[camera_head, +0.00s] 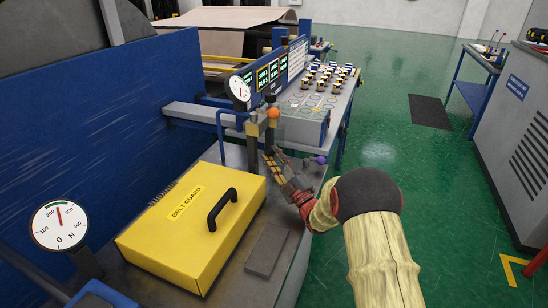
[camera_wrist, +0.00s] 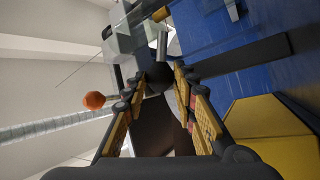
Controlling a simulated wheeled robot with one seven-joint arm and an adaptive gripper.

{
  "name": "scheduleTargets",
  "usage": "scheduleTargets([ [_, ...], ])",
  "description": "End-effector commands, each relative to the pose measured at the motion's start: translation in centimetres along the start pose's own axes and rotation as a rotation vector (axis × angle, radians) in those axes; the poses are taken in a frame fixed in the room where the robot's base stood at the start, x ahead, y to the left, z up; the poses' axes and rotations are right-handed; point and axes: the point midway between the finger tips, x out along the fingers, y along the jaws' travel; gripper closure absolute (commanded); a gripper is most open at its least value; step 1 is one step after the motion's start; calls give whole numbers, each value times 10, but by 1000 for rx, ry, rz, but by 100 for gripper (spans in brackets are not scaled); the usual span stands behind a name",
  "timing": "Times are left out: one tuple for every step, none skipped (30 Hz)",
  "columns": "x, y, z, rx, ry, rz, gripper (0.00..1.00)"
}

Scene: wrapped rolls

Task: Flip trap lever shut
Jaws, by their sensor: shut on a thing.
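My gripper (camera_head: 268,150) reaches in from the lower right to the small fittings at the near end of the control bench. In the wrist view my gripper (camera_wrist: 160,82) has its two fingers closed on either side of a dark round knob (camera_wrist: 158,80). The knob looks like the end of a lever, but most of the lever and its pivot are hidden. An orange ball (camera_head: 274,113) sits just above the fingertips in the head view. The orange ball also shows left of the fingers in the wrist view (camera_wrist: 94,100). A purple ball (camera_head: 320,160) is to the right of my gripper.
A yellow belt guard (camera_head: 185,235) with a black handle lies left of and below my gripper. A blue panel (camera_head: 80,115) stands on the left. A control bench (camera_head: 308,125) with gauge, displays and knobs lies behind. Green floor (camera_head: 390,140) is open at the right.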

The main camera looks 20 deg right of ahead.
Motion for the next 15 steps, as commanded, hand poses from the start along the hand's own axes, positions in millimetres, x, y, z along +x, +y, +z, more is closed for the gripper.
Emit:
scheduleTargets([
  [0,-1,0,1,0,-2,100],
  [0,-1,0,1,0,-2,100],
  [0,-1,0,1,0,-2,100],
  [0,-1,0,1,0,-2,100],
  [0,-1,0,2,0,-2,100],
  [0,-1,0,2,0,-2,70],
  [0,-1,0,2,0,-2,68],
  [0,-1,0,2,-1,-2,67],
  [0,-1,0,2,-1,-2,65],
  [0,-1,0,2,-1,-2,63],
  [0,-1,0,1,-1,-2,61],
  [0,-1,0,1,-1,-2,59],
  [0,-1,0,1,-1,-1,57],
  [0,0,0,1,-1,-1,55],
  [0,0,0,1,-1,-1,54],
])
